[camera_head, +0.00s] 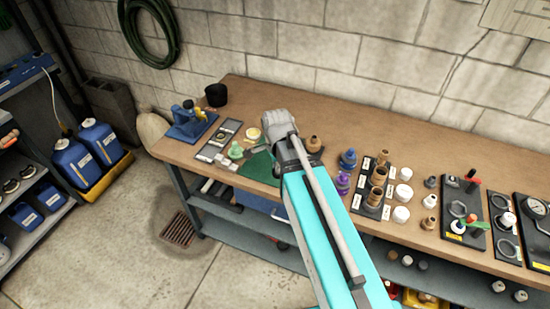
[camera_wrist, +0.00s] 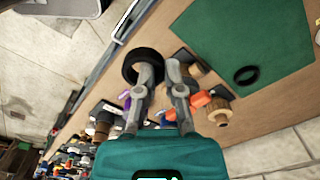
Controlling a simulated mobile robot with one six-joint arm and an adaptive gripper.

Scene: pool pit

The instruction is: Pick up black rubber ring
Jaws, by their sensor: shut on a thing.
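A thick black rubber ring (camera_wrist: 127,66) is at my gripper's fingertips in the wrist view. My gripper (camera_wrist: 161,66) is shut on the ring's near-right wall, with one finger over the ring's opening. The ring appears to be above the bench, but its exact height cannot be told. A smaller, thinner black ring (camera_wrist: 246,75) lies on the green mat (camera_wrist: 215,40), to the right of my gripper.
The wooden bench (camera_head: 345,100) is crowded. Brown fittings (camera_wrist: 220,112) and orange parts lie close to my fingers. A purple and a blue fitting (camera_head: 348,159), white caps (camera_head: 400,213) and black trays stand to the right. A blue vise (camera_head: 190,125) and black cup (camera_head: 216,95) are at left.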

